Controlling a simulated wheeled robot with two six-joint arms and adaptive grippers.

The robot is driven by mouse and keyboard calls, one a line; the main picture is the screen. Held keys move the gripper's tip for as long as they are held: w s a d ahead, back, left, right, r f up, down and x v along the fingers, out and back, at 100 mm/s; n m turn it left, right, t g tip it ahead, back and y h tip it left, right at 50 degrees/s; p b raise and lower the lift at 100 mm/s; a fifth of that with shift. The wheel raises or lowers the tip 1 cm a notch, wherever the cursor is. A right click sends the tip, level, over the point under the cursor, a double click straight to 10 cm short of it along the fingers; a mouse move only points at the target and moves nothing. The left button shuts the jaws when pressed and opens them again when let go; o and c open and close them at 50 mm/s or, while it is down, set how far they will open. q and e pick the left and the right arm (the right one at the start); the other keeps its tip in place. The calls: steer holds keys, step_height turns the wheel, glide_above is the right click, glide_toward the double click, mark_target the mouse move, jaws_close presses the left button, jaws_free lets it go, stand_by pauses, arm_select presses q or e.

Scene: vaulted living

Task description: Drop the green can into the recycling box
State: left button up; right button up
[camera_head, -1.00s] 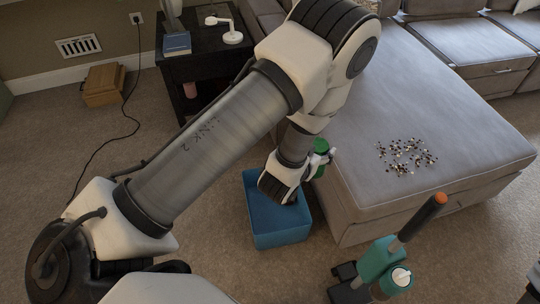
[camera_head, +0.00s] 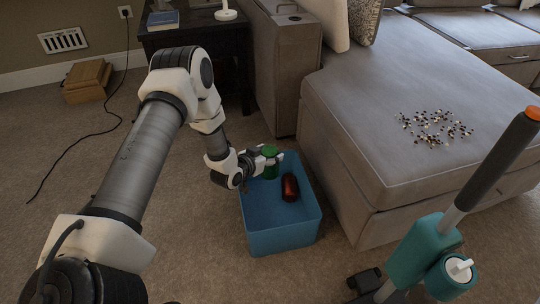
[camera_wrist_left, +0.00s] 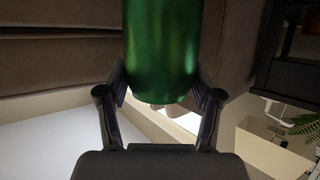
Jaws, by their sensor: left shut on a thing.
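The green can (camera_head: 270,163) is held by my left gripper (camera_head: 268,160) over the back left part of the blue recycling box (camera_head: 282,240). In the left wrist view the can (camera_wrist_left: 162,50) stands between the two fingers (camera_wrist_left: 160,95), which close on its sides. A dark red can (camera_head: 290,187) lies inside the box. The head view does not show clearly how far the green can is above the box floor. My right gripper is not in view.
A grey sofa (camera_head: 400,120) with scattered small pieces (camera_head: 436,128) stands right of the box. A teal vacuum cleaner (camera_head: 425,250) stands at the front right. A dark side table (camera_head: 200,45) and wooden box (camera_head: 88,80) are behind.

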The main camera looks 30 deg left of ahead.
arm_select(q)
step_height(320, 180, down, 6)
steer(key=b, duration=0.4)
steer(key=shift+r+b, duration=0.25)
steer(key=shift+b, duration=0.05)
steer(key=shift+r, duration=0.1)
steer(key=o, duration=0.9)
